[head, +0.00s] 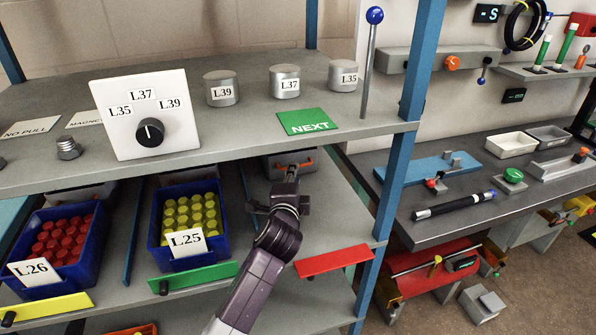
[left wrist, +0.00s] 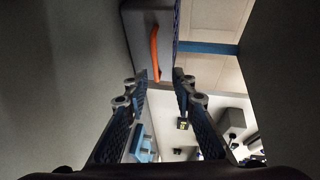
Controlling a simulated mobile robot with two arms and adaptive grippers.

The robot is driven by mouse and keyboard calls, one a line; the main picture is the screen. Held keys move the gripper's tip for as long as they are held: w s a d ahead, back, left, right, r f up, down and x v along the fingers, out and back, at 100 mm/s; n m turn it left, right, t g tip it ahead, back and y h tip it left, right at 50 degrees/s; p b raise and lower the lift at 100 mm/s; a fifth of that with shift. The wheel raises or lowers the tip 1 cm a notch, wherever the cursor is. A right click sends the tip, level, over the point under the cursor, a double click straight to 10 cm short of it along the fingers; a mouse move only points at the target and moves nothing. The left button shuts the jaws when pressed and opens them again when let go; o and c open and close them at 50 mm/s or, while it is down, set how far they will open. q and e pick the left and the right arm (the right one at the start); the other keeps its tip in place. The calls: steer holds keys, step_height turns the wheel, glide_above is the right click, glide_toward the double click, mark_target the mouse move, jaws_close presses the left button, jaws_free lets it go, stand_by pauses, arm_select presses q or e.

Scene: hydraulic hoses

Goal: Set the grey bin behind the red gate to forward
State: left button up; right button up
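The grey bin (head: 275,163) with an orange handle sits far back in the right lane of the middle shelf, partly hidden under the upper shelf. The red gate (head: 333,261) is a red bar at that lane's front edge. My left gripper (head: 291,178) reaches over the lane, close in front of the bin. In the left wrist view, my left gripper (left wrist: 163,77) is open, and the bin's orange handle (left wrist: 154,52) shows just beyond its fingertips, nearer the left finger. I cannot tell whether they touch. My right gripper is not in view.
Blue bins of red caps (head: 65,240) and yellow caps (head: 190,212) stand in the lanes to the left. The upper shelf (head: 250,140) overhangs the grey bin. A blue post (head: 398,175) stands at right. The lane between grey bin and red gate is empty except for my arm.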

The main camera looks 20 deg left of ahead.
mark_target(286, 154)
arm_select(q)
steer(key=shift+w+f, duration=0.35)
steer(key=shift+f, duration=0.3)
steer(key=shift+x, duration=3.85)
steer(key=shift+a, duration=0.1)
steer(key=shift+c, duration=0.5)
jaws_close()
